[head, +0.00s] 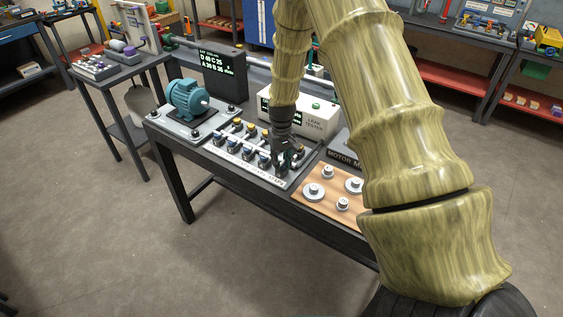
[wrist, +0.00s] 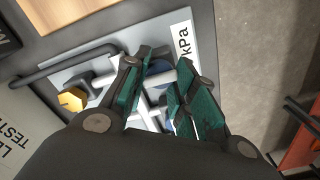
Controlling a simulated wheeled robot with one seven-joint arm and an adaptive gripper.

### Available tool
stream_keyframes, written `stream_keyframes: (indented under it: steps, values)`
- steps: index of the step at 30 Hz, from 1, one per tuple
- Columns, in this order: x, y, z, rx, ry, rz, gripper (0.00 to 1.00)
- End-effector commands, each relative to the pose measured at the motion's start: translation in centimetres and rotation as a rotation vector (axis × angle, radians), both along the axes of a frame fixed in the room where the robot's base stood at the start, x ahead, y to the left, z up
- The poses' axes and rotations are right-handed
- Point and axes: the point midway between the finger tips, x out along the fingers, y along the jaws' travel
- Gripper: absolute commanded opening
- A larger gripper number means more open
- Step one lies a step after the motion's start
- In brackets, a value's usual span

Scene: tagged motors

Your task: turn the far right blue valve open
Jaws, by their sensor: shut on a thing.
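The manifold of valves (head: 222,153) sits on the dark bench, with a front row of blue valves and a back row of yellow ones. My gripper (head: 284,163) is down at the right end of the front row and hides the far right blue valve in the head view. In the wrist view, the blue valve (wrist: 158,68) shows partly between the green finger pads of my gripper (wrist: 165,60). The fingers are shut on it, one on each side. The pads hide much of it, so how far it is turned cannot be told.
A yellow valve (wrist: 72,99) and a dark bent pipe (wrist: 65,66) lie close beside the fingers. The leak tester (head: 318,118) stands behind, the teal motor (head: 188,98) to the left, and a wooden board with metal parts (head: 325,204) to the right.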

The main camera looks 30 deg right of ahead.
Motion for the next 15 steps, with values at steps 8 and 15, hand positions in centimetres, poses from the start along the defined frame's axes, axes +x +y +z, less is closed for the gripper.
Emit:
stream_keyframes:
  steps: [8,15]
  values:
    - [0.13,-0.13,0.11,-0.002,-0.004,-0.011,0.03]
    - [0.13,-0.13,0.11,-0.002,-0.004,-0.010,0.37]
